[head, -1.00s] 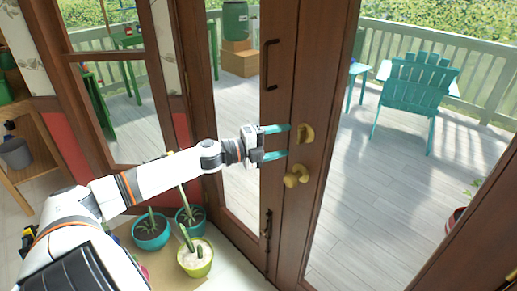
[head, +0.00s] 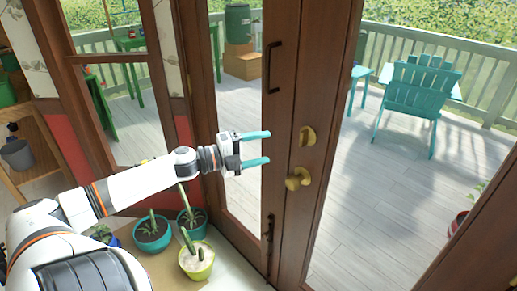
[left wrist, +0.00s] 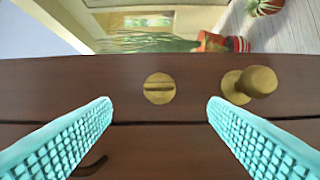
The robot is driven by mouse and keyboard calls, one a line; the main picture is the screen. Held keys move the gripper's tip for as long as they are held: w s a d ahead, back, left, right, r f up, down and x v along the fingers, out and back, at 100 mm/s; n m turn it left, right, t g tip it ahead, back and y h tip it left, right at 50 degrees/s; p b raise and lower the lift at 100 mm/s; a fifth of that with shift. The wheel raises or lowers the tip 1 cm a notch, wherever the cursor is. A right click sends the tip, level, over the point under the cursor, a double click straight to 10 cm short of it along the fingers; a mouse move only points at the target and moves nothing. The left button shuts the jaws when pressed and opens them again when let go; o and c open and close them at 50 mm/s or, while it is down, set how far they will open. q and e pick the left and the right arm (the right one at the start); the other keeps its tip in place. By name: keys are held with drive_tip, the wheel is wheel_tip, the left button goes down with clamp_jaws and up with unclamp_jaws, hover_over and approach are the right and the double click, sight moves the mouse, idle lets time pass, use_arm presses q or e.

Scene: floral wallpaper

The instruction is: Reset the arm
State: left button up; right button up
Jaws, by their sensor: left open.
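My left gripper (head: 268,148) reaches in from the left in the head view. Its two teal fingers are apart with nothing between them, and they point at the brown door (head: 292,100). In the head view the fingertips end left of the brass latch (head: 308,136) and the brass knob (head: 298,179). In the left wrist view the latch (left wrist: 159,88) lies ahead between the fingers, and the knob (left wrist: 250,84) is to its right. The fingers appear clear of both. My right gripper is not in view.
Several potted plants, one a yellow-green pot (head: 197,264), stand below my left arm. A dark door handle (head: 271,67) is above the gripper. Beyond the glass are a teal chair (head: 418,95) and a deck with a railing.

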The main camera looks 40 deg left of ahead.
use_arm(q)
drive_tip(key=shift+a+f, duration=0.1)
drive_tip(key=s+a+f+n+y, duration=0.2)
drive_tip(key=a+f+n+y, duration=0.25)
drive_tip(key=f, duration=0.55)
drive_tip(key=s+a+f+n+y, duration=0.2)
drive_tip(key=a+f+n+y, duration=0.3)
drive_tip(key=f, duration=0.5)
drive_tip(key=s+d+f+n+g, duration=0.1)
drive_tip(key=s+f+n+g, duration=0.15)
drive_tip(key=s+f, duration=0.45)
drive_tip(key=s+d+f+n+g+y, duration=0.1)
drive_tip(key=s+f+n+g, duration=0.15)
drive_tip(key=f, duration=0.85)
drive_tip(key=s+d+f+n+g, duration=0.1)
drive_tip(key=s+f+n+g, duration=0.15)
drive_tip(key=s+f, duration=0.45)
drive_tip(key=s+d+f+n+g+h, duration=0.1)
drive_tip(key=s+d+f+n+g, duration=0.1)
drive_tip(key=s+d+f, duration=0.8)
drive_tip(key=s+d+f+n+g+h, duration=0.1)
drive_tip(key=s+d+f+g, duration=0.4)
drive_tip(key=s+d+f, duration=0.5)
drive_tip(key=s+d+n, duration=0.1)
drive_tip(key=s+d, duration=0.1)
drive_tip(key=d, duration=0.4)
drive_tip(key=shift+d, duration=0.2)
